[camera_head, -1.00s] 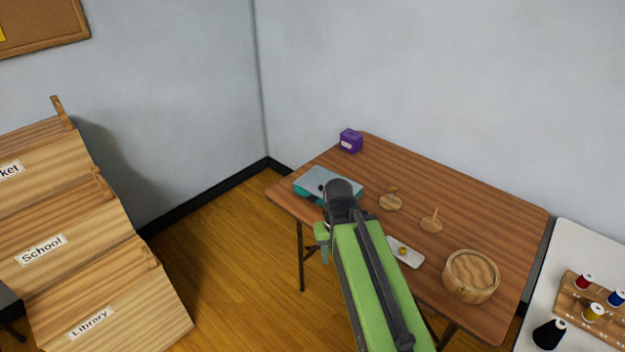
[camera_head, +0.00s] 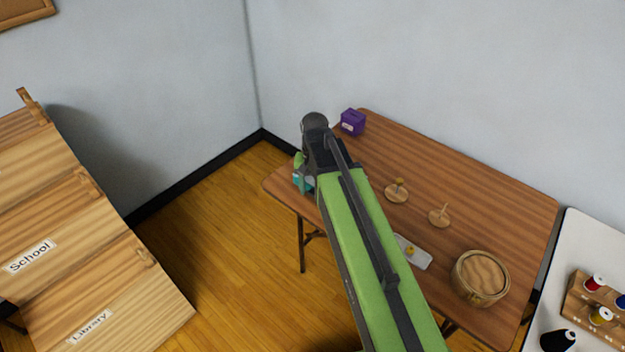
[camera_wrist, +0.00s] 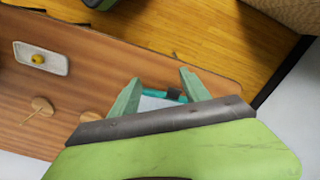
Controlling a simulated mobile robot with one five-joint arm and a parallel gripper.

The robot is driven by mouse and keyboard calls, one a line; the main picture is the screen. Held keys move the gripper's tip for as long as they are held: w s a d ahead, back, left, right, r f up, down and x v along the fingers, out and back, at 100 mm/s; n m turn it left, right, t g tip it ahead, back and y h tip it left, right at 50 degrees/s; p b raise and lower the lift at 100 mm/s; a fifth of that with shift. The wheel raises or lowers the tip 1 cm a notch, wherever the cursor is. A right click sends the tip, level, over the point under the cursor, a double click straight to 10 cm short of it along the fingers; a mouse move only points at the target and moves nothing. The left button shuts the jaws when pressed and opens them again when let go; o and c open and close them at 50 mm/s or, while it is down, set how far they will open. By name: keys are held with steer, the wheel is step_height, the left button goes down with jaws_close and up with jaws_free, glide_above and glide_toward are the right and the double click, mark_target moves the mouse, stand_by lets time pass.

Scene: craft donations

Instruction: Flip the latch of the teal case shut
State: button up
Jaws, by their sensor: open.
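The teal case (camera_wrist: 152,92) lies near the edge of the wooden table (camera_wrist: 75,60). In the wrist view its teal side and part of a pale grey lid (camera_wrist: 150,104) show between my fingers; the rest is hidden behind my gripper. A small dark piece (camera_wrist: 174,94), perhaps the latch, sits on the teal side, and its position is too small to tell. My gripper (camera_wrist: 160,78) is open, with one finger on either side of this view of the case. Contact cannot be told. In the head view my arm hides nearly all of the case.
A purple box (camera_head: 352,122) stands at the table's back corner. Two wooden spindles (camera_head: 396,193) (camera_head: 439,217), a white tray (camera_head: 414,256) with a yellow item and a round wooden box (camera_head: 480,279) stand to the right. Labelled wooden shelves (camera_head: 90,270) are at left.

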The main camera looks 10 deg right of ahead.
steer(key=w+r+m+p, duration=0.5)
steer(key=w+r, duration=0.2)
steer(key=w, duration=0.2)
steer(key=b, duration=1.9)
glide_toward(312, 193)
steer(key=shift+m, duration=0.3)
step_height(312, 193, down, 9)
steer(key=shift+w+a+r, duration=0.1)
steer(key=shift+w+r, duration=0.05)
steer(key=shift+p, duration=0.3)
steer(key=shift+r, duration=0.1)
steer(key=shift+c, duration=0.4)
jaws_close()
